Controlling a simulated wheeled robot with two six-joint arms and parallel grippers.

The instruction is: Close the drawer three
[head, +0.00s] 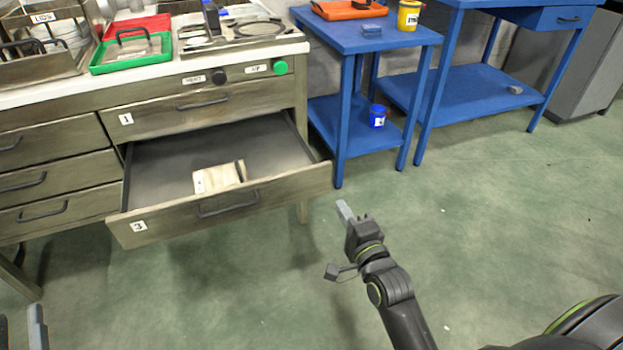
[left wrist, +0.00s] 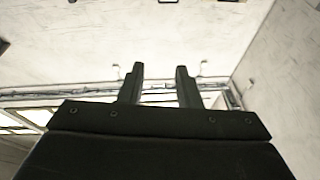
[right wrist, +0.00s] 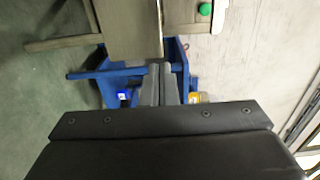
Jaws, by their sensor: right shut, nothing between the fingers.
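Drawer three (head: 160,223), marked with a "3", is pulled well out of the wooden workbench. Its front has a dark bar handle (head: 228,206). A pale block-like item (head: 219,177) lies inside it. My right gripper (head: 344,210) is shut and empty, just right of and in front of the drawer's right front corner, apart from it. Its closed fingers also show in the right wrist view (right wrist: 157,82). My left gripper (head: 20,322) is at the lower left of the head view, away from the drawer. Its two fingers stand apart in the left wrist view (left wrist: 160,82).
Drawer one (head: 190,108) above is shut, as are several drawers at left. A blue table (head: 375,40) with a blue cup (head: 377,115) on its shelf stands to the right.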

